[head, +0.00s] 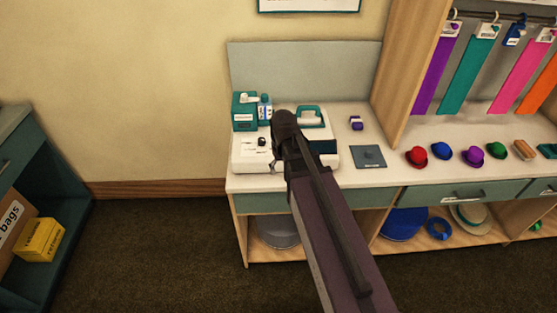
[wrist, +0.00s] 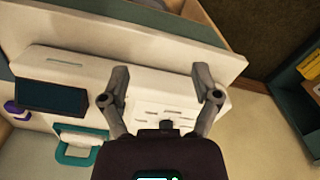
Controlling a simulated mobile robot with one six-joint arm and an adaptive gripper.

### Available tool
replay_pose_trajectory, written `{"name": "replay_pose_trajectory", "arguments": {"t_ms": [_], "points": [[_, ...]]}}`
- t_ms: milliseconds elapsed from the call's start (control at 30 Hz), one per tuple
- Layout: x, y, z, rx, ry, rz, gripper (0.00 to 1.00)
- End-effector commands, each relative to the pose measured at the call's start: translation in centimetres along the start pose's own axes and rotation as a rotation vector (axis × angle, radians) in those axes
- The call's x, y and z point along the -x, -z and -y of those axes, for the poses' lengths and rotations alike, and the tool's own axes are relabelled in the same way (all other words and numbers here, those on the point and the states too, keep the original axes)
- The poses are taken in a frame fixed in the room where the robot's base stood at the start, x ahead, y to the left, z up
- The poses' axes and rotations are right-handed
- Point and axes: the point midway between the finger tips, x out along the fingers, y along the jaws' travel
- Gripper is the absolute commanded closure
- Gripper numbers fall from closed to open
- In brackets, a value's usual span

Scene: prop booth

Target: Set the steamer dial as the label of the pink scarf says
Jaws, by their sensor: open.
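The white steamer (head: 250,155) stands at the left end of the counter, partly hidden by my arm. The pink scarf (head: 519,76) hangs on the rail at the right. Its white label (head: 545,35) is too small to read.
A teal box (head: 244,112) and small bottles stand behind the steamer. Several small hats line the counter beyond. Open floor lies in front at left.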

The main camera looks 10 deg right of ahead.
Motion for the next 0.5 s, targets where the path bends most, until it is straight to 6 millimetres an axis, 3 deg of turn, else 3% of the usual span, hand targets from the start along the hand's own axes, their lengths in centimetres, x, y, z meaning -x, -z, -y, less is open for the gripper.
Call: {"name": "replay_pose_trajectory", "arguments": {"t_ms": [200,500], "points": [[-1.6,-3.2,0.1,-0.063,0.0,0.0,0.2],[-2.9,-6.2,0.2,-0.134,0.0,0.0,0.2]]}}
